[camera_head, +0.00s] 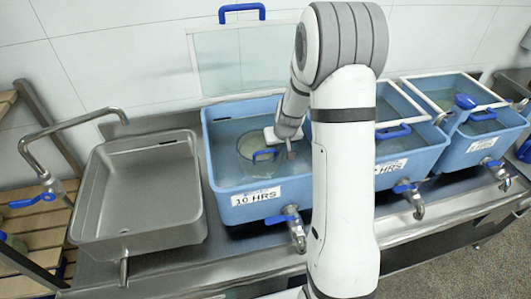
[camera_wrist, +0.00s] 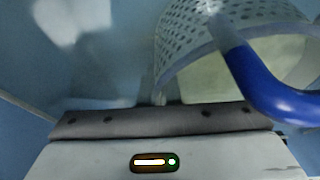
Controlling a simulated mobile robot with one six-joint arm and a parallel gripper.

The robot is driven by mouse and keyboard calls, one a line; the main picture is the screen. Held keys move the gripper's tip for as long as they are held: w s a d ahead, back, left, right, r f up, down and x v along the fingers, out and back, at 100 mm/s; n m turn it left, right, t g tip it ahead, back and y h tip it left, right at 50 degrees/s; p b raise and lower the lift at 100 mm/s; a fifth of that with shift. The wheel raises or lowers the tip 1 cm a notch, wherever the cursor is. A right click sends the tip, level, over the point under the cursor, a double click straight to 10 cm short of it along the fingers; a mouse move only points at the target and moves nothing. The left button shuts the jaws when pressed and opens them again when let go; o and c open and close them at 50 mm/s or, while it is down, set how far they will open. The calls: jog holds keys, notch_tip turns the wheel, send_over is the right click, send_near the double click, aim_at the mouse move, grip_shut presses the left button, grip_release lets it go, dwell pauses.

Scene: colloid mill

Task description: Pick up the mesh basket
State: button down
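The mesh basket (camera_head: 247,165) is a round perforated metal basket with a blue handle (camera_head: 265,155). It sits in the water of the left blue tank (camera_head: 223,190), labelled 10 HRS. In the wrist view the perforated wall of the basket (camera_wrist: 190,40) and its thick blue handle (camera_wrist: 262,85) fill the upper right. My gripper (camera_head: 290,150) is over the tank at the right side of the basket, close to the handle. In the wrist view only the gripper's body (camera_wrist: 160,122) shows along the bottom. Its fingers are not clear, and I see no grasp on the handle.
An empty steel sink (camera_head: 140,190) with a tap (camera_head: 60,130) stands left. A raised clear lid (camera_head: 242,60) stands behind the left tank. More blue tanks (camera_head: 480,135) with lids and blue-handled valves (camera_head: 405,187) line the steel counter to the right. My arm hides part of the middle.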

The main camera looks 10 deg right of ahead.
notch_tip(320, 180, up, 21)
jog(key=p, duration=0.6)
jog(key=shift+r, duration=0.15)
dwell(0.4)
